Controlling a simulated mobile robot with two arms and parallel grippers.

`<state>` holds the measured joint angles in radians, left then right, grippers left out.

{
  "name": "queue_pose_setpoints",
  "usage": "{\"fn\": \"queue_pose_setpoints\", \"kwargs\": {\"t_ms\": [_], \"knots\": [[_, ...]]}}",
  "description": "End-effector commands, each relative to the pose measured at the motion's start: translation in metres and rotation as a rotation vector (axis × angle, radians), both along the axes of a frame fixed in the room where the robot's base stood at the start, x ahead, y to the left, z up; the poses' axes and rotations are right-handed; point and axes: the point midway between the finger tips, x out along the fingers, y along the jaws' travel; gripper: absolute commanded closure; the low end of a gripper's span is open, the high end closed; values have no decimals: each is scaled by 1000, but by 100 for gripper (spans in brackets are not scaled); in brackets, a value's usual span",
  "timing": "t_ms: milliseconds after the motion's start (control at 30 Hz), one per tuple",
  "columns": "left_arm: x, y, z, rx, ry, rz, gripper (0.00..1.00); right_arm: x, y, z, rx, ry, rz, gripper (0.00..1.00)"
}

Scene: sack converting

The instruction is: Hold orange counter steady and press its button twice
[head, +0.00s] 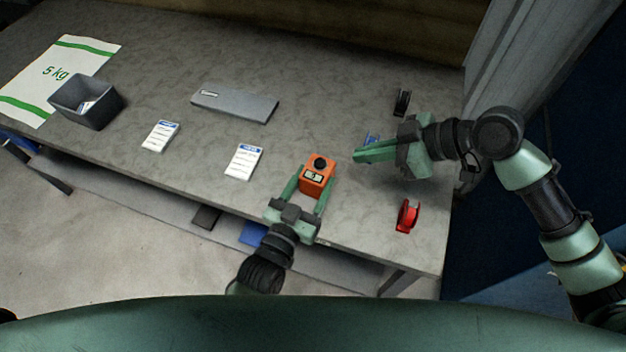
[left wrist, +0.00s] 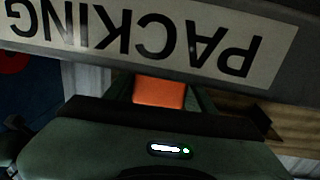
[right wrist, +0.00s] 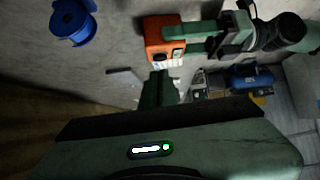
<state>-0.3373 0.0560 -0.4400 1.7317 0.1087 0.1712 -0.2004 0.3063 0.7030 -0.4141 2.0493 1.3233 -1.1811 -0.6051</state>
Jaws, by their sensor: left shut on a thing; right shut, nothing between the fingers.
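The orange counter (head: 319,177) stands near the front edge of the table, with a black button (head: 320,163) on top and a small display on its front. My left gripper (head: 306,184) is shut on the counter, one finger on each side. The counter's orange face also shows in the left wrist view (left wrist: 159,94). My right gripper (head: 357,156) is shut and empty, a little to the right of the counter and apart from it. In the right wrist view its closed fingers (right wrist: 160,88) are below the counter (right wrist: 160,38).
A red spool (head: 407,216), a black spool (head: 402,102) and a partly hidden blue spool (head: 372,140) stand near the right gripper. Label stacks (head: 244,161) (head: 161,136), a grey bar (head: 235,104), a grey bin (head: 108,104) and a 5 kg sack (head: 75,62) lie further left.

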Motion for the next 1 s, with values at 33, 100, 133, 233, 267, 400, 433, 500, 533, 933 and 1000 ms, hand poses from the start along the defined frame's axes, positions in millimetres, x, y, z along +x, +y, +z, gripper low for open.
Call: {"fn": "queue_pose_setpoints", "kwargs": {"t_ms": [33, 100, 133, 233, 267, 400, 433, 500, 533, 933, 1000], "knots": [[0, 0, -1, 0, 1, 0, 93, 0, 0, 0, 0, 0, 0, 100], [0, 0, -1, 0, 1, 0, 93, 0, 0, 0, 0, 0, 0, 100], [0, 0, -1, 0, 1, 0, 93, 0, 0, 0, 0, 0, 0, 100], [0, 0, -1, 0, 1, 0, 93, 0, 0, 0, 0, 0, 0, 100], [0, 0, -1, 0, 1, 0, 93, 0, 0, 0, 0, 0, 0, 100], [0, 0, -1, 0, 1, 0, 93, 0, 1, 0, -2, -2, 2, 100], [0, 0, -1, 0, 1, 0, 93, 0, 2, 1, -5, -7, 5, 100], [0, 0, -1, 0, 1, 0, 93, 1, 10, 4, -29, -41, 29, 100], [0, 0, -1, 0, 1, 0, 93, 2, 16, 7, -45, -66, 45, 100], [0, 0, -1, 0, 1, 0, 93, 22, 80, 56, -340, -465, 205, 100], [0, 0, -1, 1, 2, 0, 93, 23, 81, 58, -351, -479, 208, 100]]}}
